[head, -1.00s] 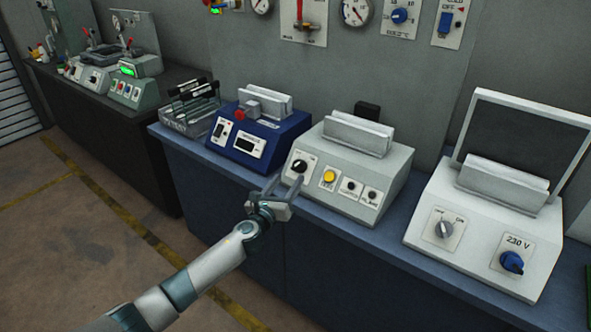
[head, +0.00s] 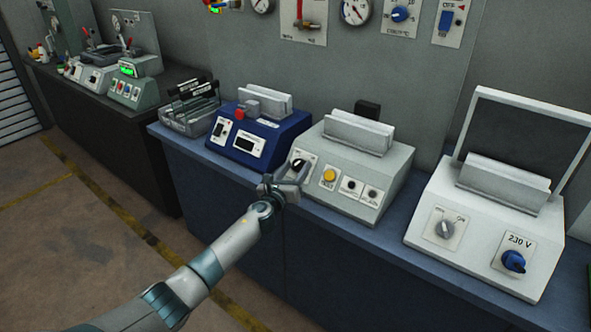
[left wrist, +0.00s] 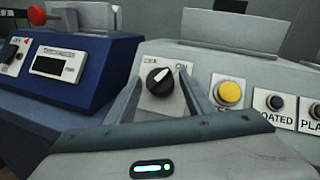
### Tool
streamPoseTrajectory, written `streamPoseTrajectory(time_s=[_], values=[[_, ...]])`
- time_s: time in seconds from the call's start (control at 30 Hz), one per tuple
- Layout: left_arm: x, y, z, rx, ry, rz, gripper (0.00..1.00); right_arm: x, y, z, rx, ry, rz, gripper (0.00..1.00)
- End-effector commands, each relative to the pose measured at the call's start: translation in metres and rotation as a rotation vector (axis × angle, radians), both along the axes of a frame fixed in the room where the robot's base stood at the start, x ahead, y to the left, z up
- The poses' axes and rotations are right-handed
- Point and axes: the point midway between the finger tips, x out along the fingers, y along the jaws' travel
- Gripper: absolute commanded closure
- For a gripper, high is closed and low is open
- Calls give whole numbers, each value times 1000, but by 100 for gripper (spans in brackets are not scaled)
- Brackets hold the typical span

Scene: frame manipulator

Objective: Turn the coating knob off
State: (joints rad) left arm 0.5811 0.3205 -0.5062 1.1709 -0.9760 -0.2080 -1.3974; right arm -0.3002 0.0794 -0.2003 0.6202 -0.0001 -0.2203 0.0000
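The black round knob (head: 298,163) sits at the left end of the sloping front of the light grey machine (head: 375,165). In the left wrist view the knob (left wrist: 160,82) lies on a white plate, with its white pointer mark tilted up and right, towards the ON label. My left gripper (head: 287,174) is at the machine's front. In the left wrist view its two fingers (left wrist: 162,92) stand apart, one to each side of the knob, with gaps visible. I cannot tell whether either finger touches it. My right gripper is not in view.
A yellow button (head: 329,176) and two dark buttons are to the right of the knob. A blue machine (head: 270,135) with a red knob stands close on the left. A white machine (head: 480,215) with a grey knob and a blue knob stands on the right.

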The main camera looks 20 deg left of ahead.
Motion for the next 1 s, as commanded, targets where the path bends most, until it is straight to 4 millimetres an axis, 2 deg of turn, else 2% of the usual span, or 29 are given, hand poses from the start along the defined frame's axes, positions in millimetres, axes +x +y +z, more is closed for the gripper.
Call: streamPoseTrajectory(time_s=[0.03, 0.1, 0.13, 0.57, 1.0], values=[[0, 0, 0, 0, 0, 0, 66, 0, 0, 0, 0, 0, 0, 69], [0, 0, 0, 0, 0, 0, 82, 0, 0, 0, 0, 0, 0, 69], [0, 0, 0, 0, 0, 0, 88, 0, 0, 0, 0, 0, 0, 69], [0, -1, 2, -35, 14, 28, 88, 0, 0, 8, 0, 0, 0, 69], [0, -5, 7, -249, 91, 200, 88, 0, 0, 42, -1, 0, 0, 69]])
